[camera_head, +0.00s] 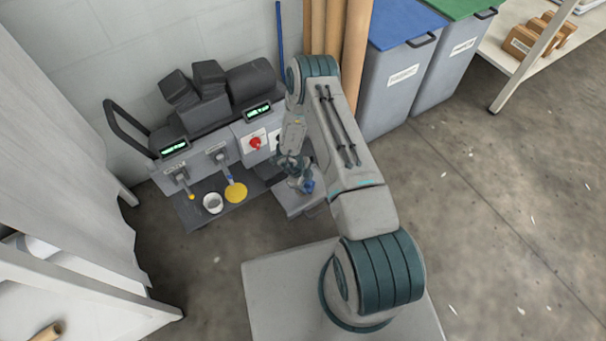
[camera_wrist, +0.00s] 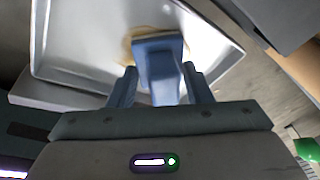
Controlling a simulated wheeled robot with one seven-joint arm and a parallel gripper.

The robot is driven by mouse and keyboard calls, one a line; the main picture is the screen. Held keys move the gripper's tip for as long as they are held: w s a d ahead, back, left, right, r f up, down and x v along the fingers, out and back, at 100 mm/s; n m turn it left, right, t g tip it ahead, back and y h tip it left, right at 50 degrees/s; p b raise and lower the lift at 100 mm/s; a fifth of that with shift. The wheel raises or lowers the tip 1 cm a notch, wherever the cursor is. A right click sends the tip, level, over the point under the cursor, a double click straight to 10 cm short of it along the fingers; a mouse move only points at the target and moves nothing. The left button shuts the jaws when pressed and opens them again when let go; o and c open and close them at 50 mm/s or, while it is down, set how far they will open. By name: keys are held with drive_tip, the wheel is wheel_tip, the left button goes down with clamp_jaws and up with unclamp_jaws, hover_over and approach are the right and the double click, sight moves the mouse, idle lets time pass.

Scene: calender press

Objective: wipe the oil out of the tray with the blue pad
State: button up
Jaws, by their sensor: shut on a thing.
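My gripper (camera_wrist: 160,80) is shut on the blue pad (camera_wrist: 158,58), its two fingers on either side of the pad's handle. The pad is over the pale metal tray (camera_wrist: 75,50); I cannot tell for sure whether it touches the tray floor. A brownish oil stain (camera_wrist: 127,46) shows around the pad's far edge, and the pad hides part of it. In the head view, my gripper (camera_head: 297,170) reaches down at the machine's right side, with the blue pad (camera_head: 308,186) below it. My arm hides part of the tray (camera_head: 297,203) there.
The machine's panel has a red button (camera_head: 256,142). A white cup (camera_head: 213,203) and a yellow disc (camera_head: 236,192) are on its dark lower shelf. Brown rolls (camera_head: 333,35) stand behind my arm. Bins with blue (camera_head: 402,22) and green lids stand right.

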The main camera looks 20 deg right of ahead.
drive_tip(key=shift+s+a, duration=0.1)
drive_tip(key=shift+a, duration=0.25)
drive_tip(key=shift+s+a+r+p, duration=0.1)
drive_tip(key=shift+r+p, duration=0.15)
drive_tip(key=shift+p, duration=0.15)
wheel_tip(320, 180, up, 2)
drive_tip(key=shift+r+p, duration=0.1)
drive_tip(key=shift+p, duration=0.25)
wheel_tip(320, 180, up, 5)
drive_tip(key=p, duration=0.4)
drive_tip(key=shift+r, duration=0.2)
